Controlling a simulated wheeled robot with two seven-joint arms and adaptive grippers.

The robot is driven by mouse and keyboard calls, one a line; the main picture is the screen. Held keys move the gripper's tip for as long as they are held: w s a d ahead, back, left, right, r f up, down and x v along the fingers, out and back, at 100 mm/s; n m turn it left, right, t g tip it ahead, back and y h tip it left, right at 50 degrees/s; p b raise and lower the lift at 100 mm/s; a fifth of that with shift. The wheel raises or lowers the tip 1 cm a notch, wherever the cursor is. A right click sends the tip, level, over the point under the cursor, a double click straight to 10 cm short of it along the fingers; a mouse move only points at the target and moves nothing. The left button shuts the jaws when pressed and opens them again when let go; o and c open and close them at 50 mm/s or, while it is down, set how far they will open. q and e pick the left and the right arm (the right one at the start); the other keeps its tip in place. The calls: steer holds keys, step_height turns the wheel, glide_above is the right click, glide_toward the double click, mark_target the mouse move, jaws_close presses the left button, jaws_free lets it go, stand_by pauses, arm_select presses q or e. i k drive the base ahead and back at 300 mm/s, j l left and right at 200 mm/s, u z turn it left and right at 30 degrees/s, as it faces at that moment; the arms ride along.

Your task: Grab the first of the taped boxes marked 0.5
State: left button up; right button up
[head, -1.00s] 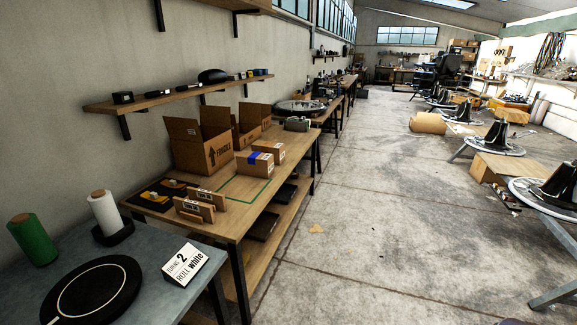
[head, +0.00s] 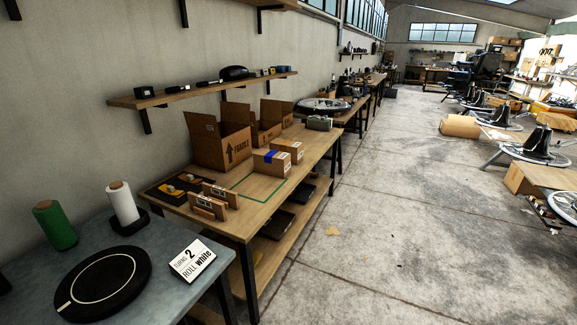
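Two small closed cardboard boxes sit side by side on the wooden table (head: 236,218). The nearer box (head: 264,166) has blue tape over it. The farther box (head: 291,147) shows a pale label or tape. No 0.5 marking is legible on either. A green outline is marked on the tabletop around and in front of them. Neither of my grippers is in view.
A large open box (head: 222,148) marked FRAGILE stands behind them. Wooden holders (head: 207,202) are at the table's near end. A grey table in front bears a black turntable (head: 100,285), green roll (head: 56,226), white roll (head: 123,204) and sign (head: 193,259).

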mark_target(276, 163)
steer(key=i+l, duration=0.3)
steer(key=i+l+u, duration=0.1)
steer(key=i+l, duration=0.15)
steer(key=l, duration=0.2)
steer(key=i+l, duration=0.3)
steer(key=i+l+u, duration=0.1)
steer(key=i+l, duration=0.15)
steer(key=l, duration=0.25)
steer(key=i+l, duration=0.25)
steer(key=l, duration=0.2)
